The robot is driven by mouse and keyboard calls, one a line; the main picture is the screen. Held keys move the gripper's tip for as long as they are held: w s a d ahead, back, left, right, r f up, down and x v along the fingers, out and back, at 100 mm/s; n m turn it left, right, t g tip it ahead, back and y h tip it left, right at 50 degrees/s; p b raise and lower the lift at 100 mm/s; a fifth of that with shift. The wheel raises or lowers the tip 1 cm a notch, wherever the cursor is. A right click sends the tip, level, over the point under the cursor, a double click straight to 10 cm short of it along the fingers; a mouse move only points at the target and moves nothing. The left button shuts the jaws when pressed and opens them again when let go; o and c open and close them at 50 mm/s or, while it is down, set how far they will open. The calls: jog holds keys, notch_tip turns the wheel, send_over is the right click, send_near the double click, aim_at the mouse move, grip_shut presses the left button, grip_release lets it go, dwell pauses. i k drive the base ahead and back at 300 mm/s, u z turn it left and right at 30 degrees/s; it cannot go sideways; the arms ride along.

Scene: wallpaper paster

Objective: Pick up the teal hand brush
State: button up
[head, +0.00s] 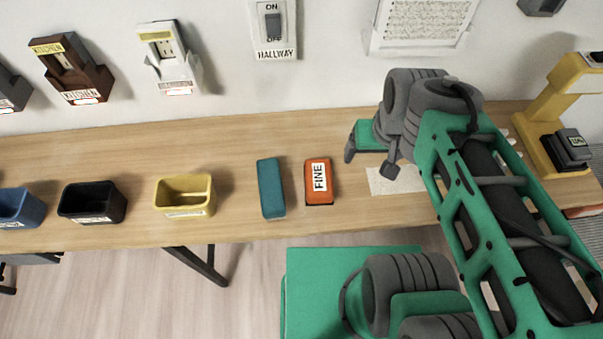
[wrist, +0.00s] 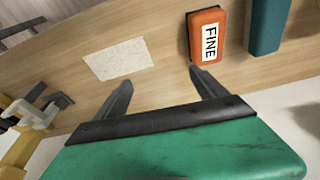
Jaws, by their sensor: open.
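The teal hand brush (head: 271,188) is a teal block on the wooden table, just left of an orange block labelled FINE (head: 318,181). In the wrist view the teal brush (wrist: 268,26) is at the upper right, partly cut off by the frame's top edge, beyond the orange block (wrist: 207,36). My gripper (head: 370,158) is over the table to the right of both blocks, apart from them. In the wrist view my gripper (wrist: 158,88) shows two dark fingers spread wide with nothing between them.
A pale sheet (head: 396,180) lies on the table below my gripper. Yellow (head: 185,210), black (head: 92,217) and blue (head: 17,222) bins stand to the left. A yellow stand (head: 541,120) with a dark block is at the far right. The wall behind carries switch plates and holders.

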aim_at(273, 207)
jog(key=u, duration=1.8)
jog(key=k, duration=0.55)
jog(key=u, duration=1.65)
